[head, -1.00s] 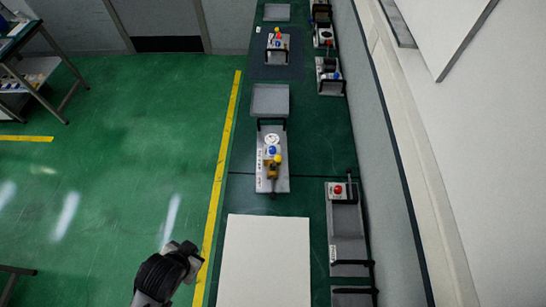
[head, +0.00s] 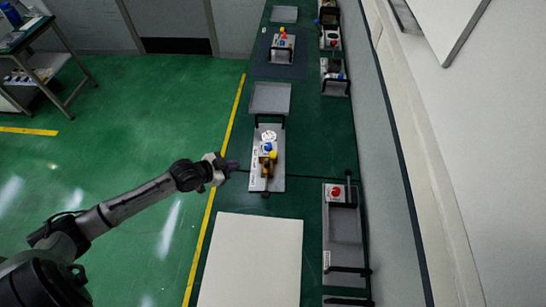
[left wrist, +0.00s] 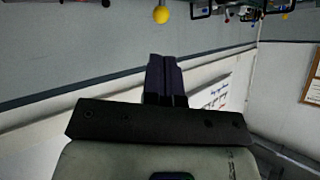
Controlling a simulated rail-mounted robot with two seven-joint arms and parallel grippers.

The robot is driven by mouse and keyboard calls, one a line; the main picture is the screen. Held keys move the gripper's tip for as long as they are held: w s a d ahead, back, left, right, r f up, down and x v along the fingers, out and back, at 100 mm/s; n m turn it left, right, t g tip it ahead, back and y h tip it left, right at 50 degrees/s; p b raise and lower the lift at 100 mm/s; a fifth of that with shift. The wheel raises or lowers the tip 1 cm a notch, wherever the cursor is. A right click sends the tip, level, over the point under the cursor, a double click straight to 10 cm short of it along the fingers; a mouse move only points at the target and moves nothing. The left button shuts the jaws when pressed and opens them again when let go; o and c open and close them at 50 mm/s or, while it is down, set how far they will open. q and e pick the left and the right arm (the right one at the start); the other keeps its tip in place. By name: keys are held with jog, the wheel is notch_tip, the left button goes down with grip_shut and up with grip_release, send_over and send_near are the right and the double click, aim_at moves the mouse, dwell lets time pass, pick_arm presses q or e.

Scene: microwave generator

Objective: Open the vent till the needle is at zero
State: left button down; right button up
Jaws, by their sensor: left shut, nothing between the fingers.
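A grey plate unit (head: 275,183) stands on the green bench with a small white round dial (head: 268,136), a blue knob (head: 267,147), a yellow knob (head: 272,155) and a brass-coloured body (head: 267,167). The dial's needle is too small to read, and I cannot tell which part is the vent. My left gripper (head: 232,165) is shut and empty, just left of this unit and apart from it. In the left wrist view its dark fingers (left wrist: 165,78) are together, with a yellow ball knob (left wrist: 161,14) beyond them. My right gripper is not in view.
A pale board (head: 252,262) lies on the near bench. A unit with a red button (head: 336,192) stands at the right by the wall. An empty grey tray (head: 270,98) and more units stand farther back. Green floor lies open to the left.

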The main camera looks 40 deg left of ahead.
pick_arm(q)
send_near(272, 156)
jog(key=shift+m+t, duration=0.4)
jog(key=x, duration=0.4)
jog(key=a+f+x, duration=0.1)
jog(key=x, duration=0.2)
jog(key=shift+d+p, duration=0.1)
jog(key=shift+p, duration=0.3)
jog(key=shift+d+f, duration=0.1)
jog(key=shift+w+d+b, duration=0.2)
jog(key=shift+d+b, duration=0.05)
jog(key=shift+b, duration=0.15)
jog(key=shift+w+d, duration=0.25)
jog(key=shift+d, duration=0.1)
jog(key=shift+a, duration=0.1)
